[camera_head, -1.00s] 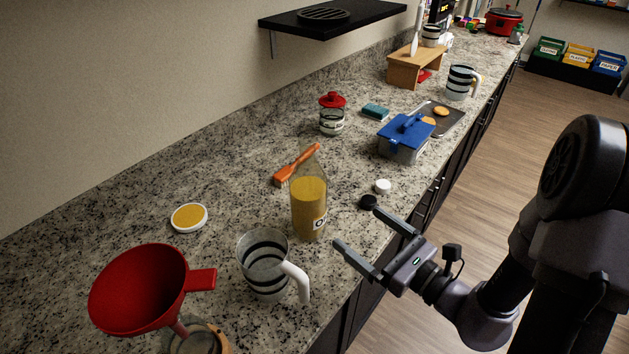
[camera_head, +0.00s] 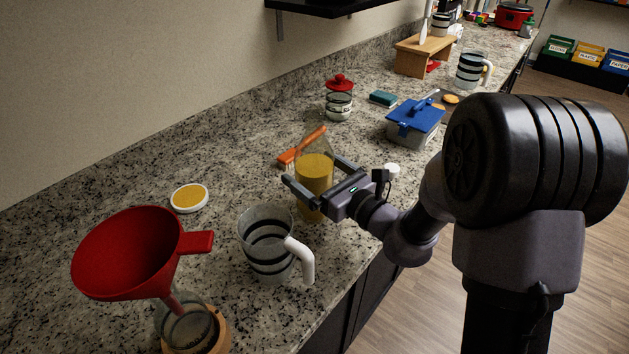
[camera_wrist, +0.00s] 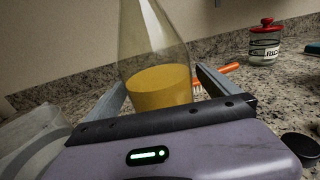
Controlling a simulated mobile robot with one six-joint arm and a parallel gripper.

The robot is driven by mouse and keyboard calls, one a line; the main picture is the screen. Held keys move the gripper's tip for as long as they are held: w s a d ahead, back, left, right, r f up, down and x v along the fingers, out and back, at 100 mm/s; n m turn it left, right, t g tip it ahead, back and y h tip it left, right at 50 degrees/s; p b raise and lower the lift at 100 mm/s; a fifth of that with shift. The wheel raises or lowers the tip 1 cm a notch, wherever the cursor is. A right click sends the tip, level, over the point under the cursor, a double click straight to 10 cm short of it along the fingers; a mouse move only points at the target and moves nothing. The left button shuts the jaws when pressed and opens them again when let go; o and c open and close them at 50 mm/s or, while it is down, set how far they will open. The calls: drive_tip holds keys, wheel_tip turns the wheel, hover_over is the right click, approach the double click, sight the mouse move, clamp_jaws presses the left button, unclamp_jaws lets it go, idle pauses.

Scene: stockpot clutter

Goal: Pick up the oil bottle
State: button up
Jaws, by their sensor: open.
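The oil bottle (camera_head: 314,172) is clear glass, partly filled with yellow oil, and stands upright on the granite counter. My gripper (camera_head: 316,168) is open, with one finger on each side of the bottle's body. In the wrist view the bottle (camera_wrist: 158,84) stands between the two fingers, and my gripper (camera_wrist: 160,85) shows no clear contact with the glass. The bottle's lower part is hidden behind the gripper body in the wrist view, and partly behind it in the head view.
A striped pitcher (camera_head: 268,247) stands close to the bottle at the front left. A red funnel (camera_head: 128,252) is farther left. An orange brush (camera_head: 287,157) lies behind the bottle. A blue-lidded container (camera_head: 414,122), a white cap (camera_head: 392,169) and a red-lidded jar (camera_head: 339,101) are to the right.

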drive_tip(key=c, duration=2)
drive_tip(key=shift+r, duration=0.1)
drive_tip(key=shift+c, duration=0.7)
